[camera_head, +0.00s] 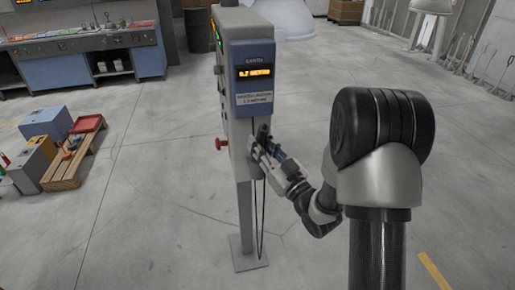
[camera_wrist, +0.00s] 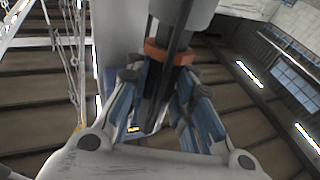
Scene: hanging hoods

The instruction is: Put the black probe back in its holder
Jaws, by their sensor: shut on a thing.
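My gripper (camera_head: 262,150) is at the front of the grey pedestal unit (camera_head: 240,130), just below its display. In the wrist view my gripper (camera_wrist: 158,82) has its fingers shut on either side of the black probe (camera_wrist: 154,84). The probe shows in the head view as a dark upright piece (camera_head: 263,132) at the fingertips. An orange-brown collar (camera_wrist: 170,52) and a grey cylindrical part (camera_wrist: 184,12) lie beyond the probe in the wrist view. I cannot tell whether the probe is seated in a holder, as the fingers hide the contact.
A thin black cable (camera_head: 262,222) hangs in a loop beside the post, down to the base plate (camera_head: 244,254). A red knob (camera_head: 221,144) juts from the unit's left side. A wooden pallet (camera_head: 75,158) with boxes stands at left. The floor around the post is clear.

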